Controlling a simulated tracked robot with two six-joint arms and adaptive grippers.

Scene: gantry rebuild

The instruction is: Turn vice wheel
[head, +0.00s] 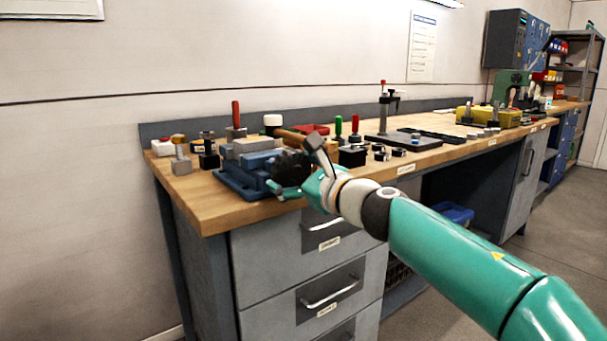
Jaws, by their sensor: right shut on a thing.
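The blue vice (240,182) sits on the wooden bench top near its front left corner, with a grey block on top of it. The dark, round vice wheel (289,167) is on its right side, facing the front edge. My right gripper (292,176) is at the wheel and shut on it. One finger shows low in front of the wheel, and the wrist hides part of the wheel's right side. My left gripper is not in view.
On the bench (210,217), small blocks stand left of the vice. Drawers with handles are below the front edge.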

